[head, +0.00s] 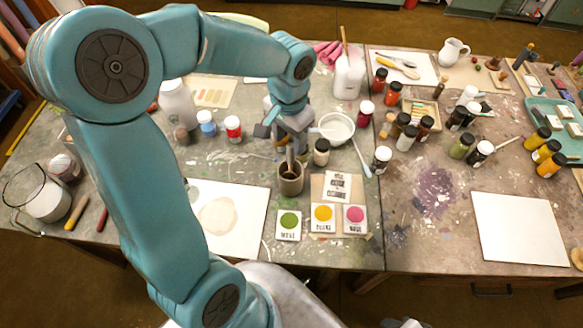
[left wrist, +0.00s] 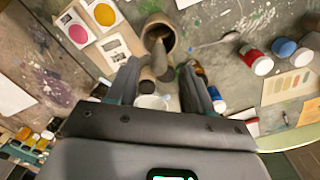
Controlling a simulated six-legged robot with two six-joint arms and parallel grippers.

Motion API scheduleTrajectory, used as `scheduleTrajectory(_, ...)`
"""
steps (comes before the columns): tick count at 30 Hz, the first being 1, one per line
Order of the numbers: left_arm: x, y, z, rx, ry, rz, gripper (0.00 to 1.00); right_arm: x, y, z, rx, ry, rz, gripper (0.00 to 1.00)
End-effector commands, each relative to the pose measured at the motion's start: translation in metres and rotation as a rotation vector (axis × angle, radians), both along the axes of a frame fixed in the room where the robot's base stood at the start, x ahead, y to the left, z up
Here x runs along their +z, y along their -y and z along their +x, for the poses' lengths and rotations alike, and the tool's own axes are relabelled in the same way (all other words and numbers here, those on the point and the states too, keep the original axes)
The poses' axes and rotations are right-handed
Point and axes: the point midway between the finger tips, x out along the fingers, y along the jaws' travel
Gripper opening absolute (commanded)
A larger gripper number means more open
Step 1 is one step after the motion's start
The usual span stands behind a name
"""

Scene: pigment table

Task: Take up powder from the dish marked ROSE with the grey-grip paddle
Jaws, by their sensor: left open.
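The pink-centred square dish (head: 355,218) lies on the table at the front middle; its label is small but appears to read ROSE. It also shows in the left wrist view (left wrist: 76,32). A brown cup (head: 290,184) stands left of it, and also shows in the left wrist view (left wrist: 152,24). A greyish handle (left wrist: 163,60) rises from the cup toward the camera; I cannot tell for certain that it is the grey-grip paddle. My left gripper (head: 288,146) is open just above the cup, pointing down, its fingers on either side of the handle. My right gripper is not seen.
Green (head: 289,224) and yellow (head: 323,215) dishes stand beside the pink one. A white sheet (head: 240,235) lies left of the dishes. Bare table lies to their right.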

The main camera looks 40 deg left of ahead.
Motion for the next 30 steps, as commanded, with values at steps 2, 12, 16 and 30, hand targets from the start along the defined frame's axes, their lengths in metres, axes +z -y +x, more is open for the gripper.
scheduleTrajectory(2, -0.008, 0.0, 0.0, 0.0, -0.002, 0.0, 0.51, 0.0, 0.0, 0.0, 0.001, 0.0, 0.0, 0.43)
scheduleTrajectory(12, -0.051, 0.002, 0.003, 0.0, -0.005, -0.001, 0.51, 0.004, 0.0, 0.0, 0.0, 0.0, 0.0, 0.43)
scheduleTrajectory(16, -0.062, 0.002, 0.005, -0.002, 0.0, -0.001, 0.51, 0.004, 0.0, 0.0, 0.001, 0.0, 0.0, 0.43)
scheduleTrajectory(30, -0.063, 0.002, 0.006, -0.002, 0.001, -0.001, 0.0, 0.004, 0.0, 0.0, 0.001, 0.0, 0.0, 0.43)
